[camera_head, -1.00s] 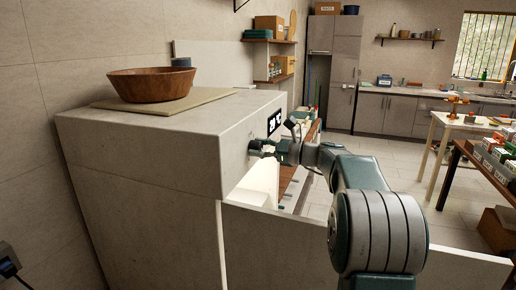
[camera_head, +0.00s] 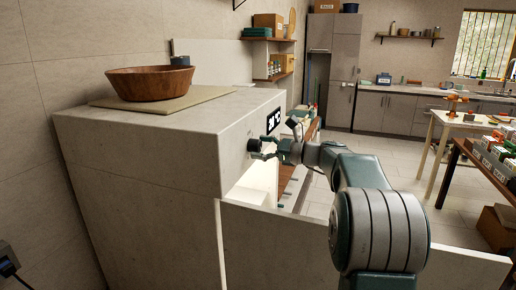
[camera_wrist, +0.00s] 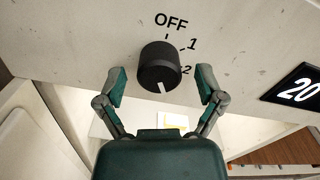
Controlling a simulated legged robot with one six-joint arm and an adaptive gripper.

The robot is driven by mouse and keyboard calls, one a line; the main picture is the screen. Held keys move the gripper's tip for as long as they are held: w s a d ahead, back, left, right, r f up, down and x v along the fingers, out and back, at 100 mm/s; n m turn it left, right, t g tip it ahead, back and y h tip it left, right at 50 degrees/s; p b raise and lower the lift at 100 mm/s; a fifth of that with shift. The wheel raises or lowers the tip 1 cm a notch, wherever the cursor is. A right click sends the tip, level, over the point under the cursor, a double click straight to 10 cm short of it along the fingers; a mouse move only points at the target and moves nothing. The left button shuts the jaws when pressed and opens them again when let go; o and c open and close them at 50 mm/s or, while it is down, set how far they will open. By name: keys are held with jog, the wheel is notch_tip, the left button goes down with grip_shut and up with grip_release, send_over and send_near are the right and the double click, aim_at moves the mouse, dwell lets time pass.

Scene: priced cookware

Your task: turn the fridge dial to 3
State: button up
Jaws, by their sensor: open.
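The fridge dial (camera_wrist: 158,66) is a round black knob on the pale panel in the wrist view. Its white mark is at the lower edge and points down, slightly right. The labels OFF, 1 and 2 show around its top and right; no 3 is visible. In the head view the dial (camera_head: 253,146) is a small dark knob on the front of the grey fridge (camera_head: 140,150). My gripper (camera_wrist: 162,84) is open, with one finger on each side of the dial and gaps between. It also shows in the head view (camera_head: 265,149), just in front of the dial.
A black display (camera_wrist: 297,84) reading 20, cut off by the frame, is right of the dial. The fridge door (camera_head: 300,245) stands open below my arm. A wooden bowl (camera_head: 150,83) sits on a board (camera_head: 205,97) on the fridge top.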

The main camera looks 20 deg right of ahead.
jog(key=v, duration=1.1)
jog(key=shift+d, duration=0.25)
jog(key=shift+a, duration=0.1)
